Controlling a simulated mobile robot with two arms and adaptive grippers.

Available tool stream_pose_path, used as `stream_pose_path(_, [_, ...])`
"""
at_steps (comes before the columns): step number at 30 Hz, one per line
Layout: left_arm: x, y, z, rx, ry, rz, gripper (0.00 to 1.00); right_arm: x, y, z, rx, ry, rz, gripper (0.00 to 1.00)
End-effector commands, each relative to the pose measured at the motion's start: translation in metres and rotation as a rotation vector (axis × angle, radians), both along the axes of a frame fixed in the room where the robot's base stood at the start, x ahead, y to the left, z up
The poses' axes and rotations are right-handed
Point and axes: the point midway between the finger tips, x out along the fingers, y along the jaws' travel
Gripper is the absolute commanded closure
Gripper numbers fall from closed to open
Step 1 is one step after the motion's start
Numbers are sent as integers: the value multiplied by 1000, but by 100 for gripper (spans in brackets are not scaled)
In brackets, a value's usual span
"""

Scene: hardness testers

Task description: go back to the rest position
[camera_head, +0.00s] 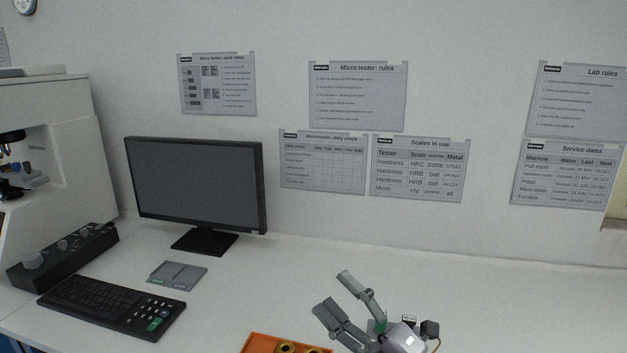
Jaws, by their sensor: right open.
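My right gripper (336,291) comes in at the bottom centre of the head view, over the white bench. Its two grey fingers point up and to the left. They are spread apart with nothing between them. The gripper is just right of an orange tray (262,341) whose lower part is cut off by the picture edge. My left gripper does not show.
A white tester (60,150) stands at the left, with a black control box (65,256) before it. A monitor (197,183), keyboard (112,306) and small grey plate (177,274) are on the bench (500,300). The bench's right side is clear.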

Motion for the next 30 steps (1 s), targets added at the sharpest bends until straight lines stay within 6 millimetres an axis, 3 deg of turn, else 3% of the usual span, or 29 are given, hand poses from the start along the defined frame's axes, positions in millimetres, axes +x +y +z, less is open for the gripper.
stream_pose_path(4, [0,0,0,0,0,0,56,14,-66,-40,301,331,-273,44])
stream_pose_path(7, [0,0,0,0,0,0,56,7,-108,-92,454,586,-455,44])
stream_pose_path(10, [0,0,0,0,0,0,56,-20,-141,-155,569,861,-627,44])
stream_pose_path(12, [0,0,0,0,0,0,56,-48,-156,-197,622,1046,-730,44])
stream_pose_path(15, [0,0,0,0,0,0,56,-93,-166,-243,664,1272,-843,44])
stream_pose_path(18, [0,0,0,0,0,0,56,-134,-169,-273,681,1452,-921,44])
stream_pose_path(24, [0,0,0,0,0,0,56,-207,-166,-308,681,1737,-1028,44])
stream_pose_path(29, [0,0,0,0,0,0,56,-263,-160,-323,659,1938,-1090,44])
stream_pose_path(30, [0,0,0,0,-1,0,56,-254,-160,-337,654,1929,-1090,44])
